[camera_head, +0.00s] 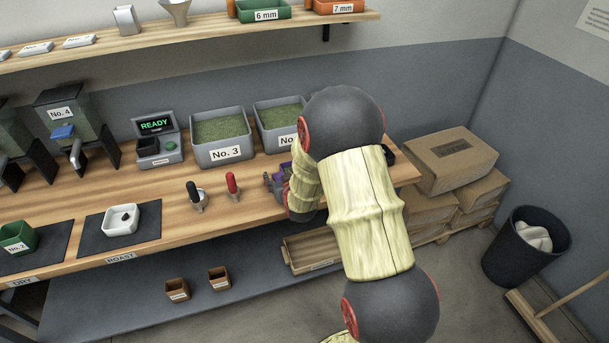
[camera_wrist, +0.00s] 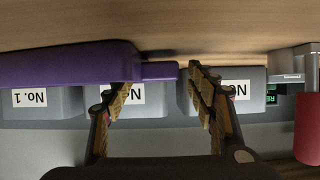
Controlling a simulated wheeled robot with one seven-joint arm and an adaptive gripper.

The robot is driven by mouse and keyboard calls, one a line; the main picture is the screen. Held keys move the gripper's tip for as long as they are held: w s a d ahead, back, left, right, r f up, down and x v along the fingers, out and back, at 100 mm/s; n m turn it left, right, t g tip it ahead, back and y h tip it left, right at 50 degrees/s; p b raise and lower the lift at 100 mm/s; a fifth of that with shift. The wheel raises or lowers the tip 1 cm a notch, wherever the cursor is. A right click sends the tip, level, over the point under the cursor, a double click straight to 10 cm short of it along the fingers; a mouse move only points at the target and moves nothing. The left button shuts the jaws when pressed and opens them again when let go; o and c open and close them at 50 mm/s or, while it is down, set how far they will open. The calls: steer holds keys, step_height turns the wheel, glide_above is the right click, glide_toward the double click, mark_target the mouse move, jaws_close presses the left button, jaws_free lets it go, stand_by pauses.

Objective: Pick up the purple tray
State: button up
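The purple tray (camera_wrist: 70,65) shows at the upper left of the wrist view, which is upside down. A short purple tab (camera_wrist: 160,71) sticks out from its end, close to the gap between my fingertips. My gripper (camera_wrist: 160,82) is open, with its two fingers apart and nothing clearly clamped. Whether a finger touches the tray cannot be told. In the head view my arm hides most of the tray; only a little purple shows beside my gripper, low over the wooden counter (camera_head: 235,195).
A red-handled tool (camera_head: 232,184) and a black-handled one (camera_head: 194,193) stand left of my gripper. Bins of green beans, including No. 3 (camera_head: 222,153), line the back. A scale reading READY (camera_head: 157,126) is beside them. A shelf (camera_head: 200,32) runs above.

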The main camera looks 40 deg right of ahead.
steer(key=shift+c, duration=1.2)
steer(key=c, duration=1.1)
steer(key=shift+r, duration=0.1)
